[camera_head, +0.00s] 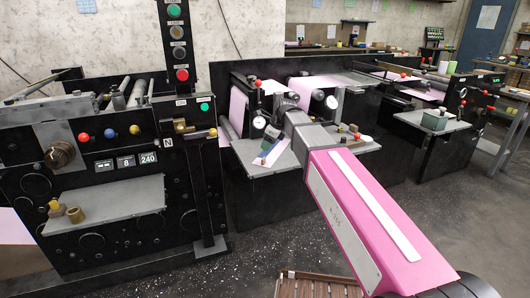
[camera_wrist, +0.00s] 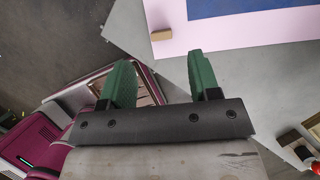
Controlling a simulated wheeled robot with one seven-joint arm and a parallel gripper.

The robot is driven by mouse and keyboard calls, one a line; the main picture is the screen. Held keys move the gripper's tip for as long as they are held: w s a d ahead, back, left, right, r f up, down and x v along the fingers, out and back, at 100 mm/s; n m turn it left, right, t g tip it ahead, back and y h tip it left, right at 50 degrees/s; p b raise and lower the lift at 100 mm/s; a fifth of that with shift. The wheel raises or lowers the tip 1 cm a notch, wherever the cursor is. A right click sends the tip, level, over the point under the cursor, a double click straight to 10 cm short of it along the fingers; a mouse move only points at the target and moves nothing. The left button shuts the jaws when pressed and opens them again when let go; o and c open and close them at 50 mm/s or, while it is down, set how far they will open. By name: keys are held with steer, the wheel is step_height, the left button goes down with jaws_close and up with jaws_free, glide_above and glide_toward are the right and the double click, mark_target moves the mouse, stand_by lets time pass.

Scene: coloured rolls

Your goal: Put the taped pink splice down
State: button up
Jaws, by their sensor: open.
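The taped pink splice (camera_wrist: 235,32) lies on a grey shelf (camera_wrist: 130,30) at the upper right of the wrist view. It is a pale pink sheet with a dark blue area and a small tan tab (camera_wrist: 162,35) at its lower left edge. The splice also shows in the head view (camera_head: 267,154), lying on the grey shelf of the middle machine. My gripper (camera_wrist: 160,72) is open, its green fingers apart with nothing between them. The splice is beyond the fingertips. In the head view my pink arm hides part of the shelf.
Brown and brass-coloured parts (camera_head: 350,131) stand on the shelf's right side. A black post with coloured buttons (camera_head: 176,50) rises to the left. Another machine with a grey-green box (camera_head: 435,120) stands at the right. The speckled floor in front is partly clear.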

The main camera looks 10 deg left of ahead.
steer(key=shift+v, duration=2.05)
steer(key=s+d+f+n+h, duration=0.1)
steer(key=s+d+f+n, duration=0.4)
steer(key=d+f+n, duration=0.2)
steer(key=s+d+f+n+h, duration=0.1)
steer(key=s+d+f+n, duration=0.5)
steer(key=d+f, duration=0.5)
steer(key=s+d+f+n+g+h, duration=0.1)
steer(key=s+d+f+n+h, duration=0.1)
steer(key=s+d+f+n, duration=0.4)
steer(key=d+f+n, duration=0.1)
steer(key=d+f, duration=0.3)
steer(key=d, duration=0.5)
steer(key=shift+d+n, duration=0.25)
steer(key=shift+n, duration=0.15)
